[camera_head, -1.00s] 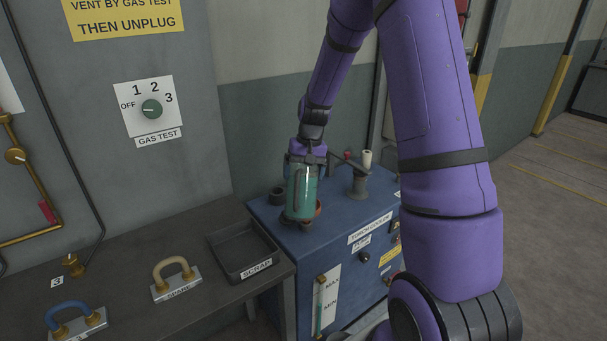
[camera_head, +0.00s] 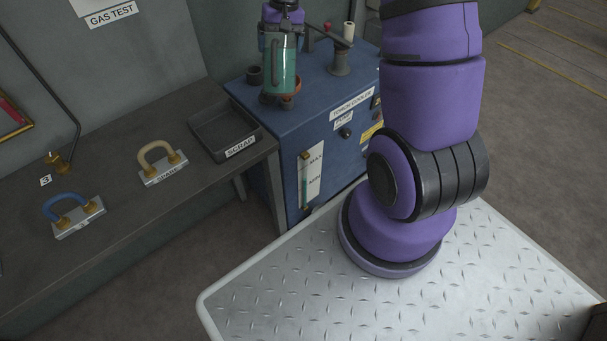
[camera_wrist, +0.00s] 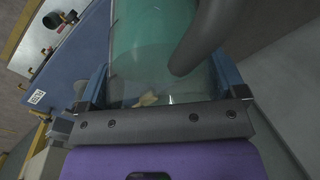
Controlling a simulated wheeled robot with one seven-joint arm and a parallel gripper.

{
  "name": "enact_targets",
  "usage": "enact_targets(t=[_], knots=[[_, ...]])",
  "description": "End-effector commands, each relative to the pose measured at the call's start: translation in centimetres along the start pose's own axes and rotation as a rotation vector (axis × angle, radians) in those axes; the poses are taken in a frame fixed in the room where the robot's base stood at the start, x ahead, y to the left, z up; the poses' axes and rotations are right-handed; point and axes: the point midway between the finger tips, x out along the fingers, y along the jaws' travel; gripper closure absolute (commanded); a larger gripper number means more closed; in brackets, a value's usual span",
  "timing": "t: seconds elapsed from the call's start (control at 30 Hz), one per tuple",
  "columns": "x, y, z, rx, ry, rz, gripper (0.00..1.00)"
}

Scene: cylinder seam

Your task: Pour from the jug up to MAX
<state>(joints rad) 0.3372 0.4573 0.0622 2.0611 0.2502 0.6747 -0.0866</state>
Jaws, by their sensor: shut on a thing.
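The jug (camera_head: 278,68) is a clear cylinder with teal liquid and a dark handle. It looks upright over the top of the blue torch cooler (camera_head: 330,80); I cannot tell if it touches. My gripper (camera_head: 281,32) is shut on the jug, which fills the space between its fingers in the wrist view (camera_wrist: 160,75). A copper-coloured ring (camera_head: 293,98) shows partly behind the jug's base. The level gauge (camera_head: 309,178) on the cooler's front has MAX near its top and MIN lower down. Its teal column is low, around MIN.
A dark round cap (camera_head: 254,76) sits left of the jug. A grey post with a lever (camera_head: 340,58) stands at right on the cooler. The scrap tray (camera_head: 224,130), spare handle piece (camera_head: 162,165) and blue-handled piece (camera_head: 76,216) lie on the bench.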

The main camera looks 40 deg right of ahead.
Motion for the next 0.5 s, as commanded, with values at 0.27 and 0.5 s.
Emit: enact_targets(t=[0.27,0.5], knots=[[-0.03,-0.02,-0.04,0.0,0.0,-0.001,0.84],[0.32,0.08,-0.1,0.003,-0.013,-0.005,0.84]])
